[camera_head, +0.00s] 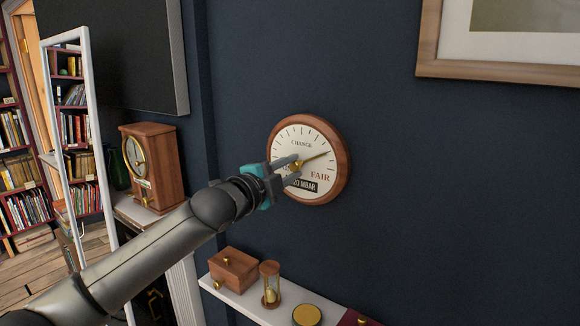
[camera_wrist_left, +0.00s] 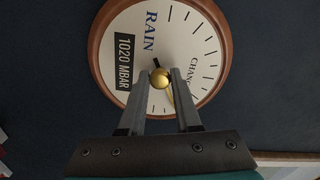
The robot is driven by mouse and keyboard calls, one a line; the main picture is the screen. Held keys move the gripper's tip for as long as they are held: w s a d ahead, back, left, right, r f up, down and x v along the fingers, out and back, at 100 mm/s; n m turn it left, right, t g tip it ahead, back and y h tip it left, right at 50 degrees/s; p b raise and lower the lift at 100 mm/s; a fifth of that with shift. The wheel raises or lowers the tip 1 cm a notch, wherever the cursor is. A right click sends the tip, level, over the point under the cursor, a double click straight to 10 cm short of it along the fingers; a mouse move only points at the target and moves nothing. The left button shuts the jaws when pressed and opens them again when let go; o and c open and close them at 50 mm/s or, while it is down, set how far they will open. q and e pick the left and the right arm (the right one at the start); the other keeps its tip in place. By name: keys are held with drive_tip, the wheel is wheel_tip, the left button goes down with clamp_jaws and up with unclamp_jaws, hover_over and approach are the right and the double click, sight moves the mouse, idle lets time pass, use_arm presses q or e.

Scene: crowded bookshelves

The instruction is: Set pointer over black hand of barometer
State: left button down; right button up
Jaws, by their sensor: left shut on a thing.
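A round barometer (camera_head: 341,174) with a brown wooden rim and a cream dial hangs on the dark wall. It also fills the top of the left wrist view (camera_wrist_left: 96,52). My left gripper (camera_head: 297,164) reaches it from the left and is shut on the brass knob (camera_wrist_left: 159,79) at the dial's centre. The thin gold pointer (camera_head: 317,156) runs from the knob to the upper right, between CHANGE and FAIR.
A wooden clock (camera_head: 163,160) stands left, behind my arm. Below the barometer, a white shelf (camera_head: 247,306) carries a small wooden box (camera_head: 234,270), an hourglass (camera_head: 270,284) and a round brass item (camera_head: 307,315). A framed picture (camera_head: 480,70) hangs upper right. The wall right is bare.

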idle(0.3)
use_arm(q)
drive_tip(key=c, duration=0.6)
unclamp_jaws()
drive_tip(key=b+v, duration=0.3)
drive_tip(key=v, duration=1.2)
drive_tip(key=shift+s+a, duration=0.1)
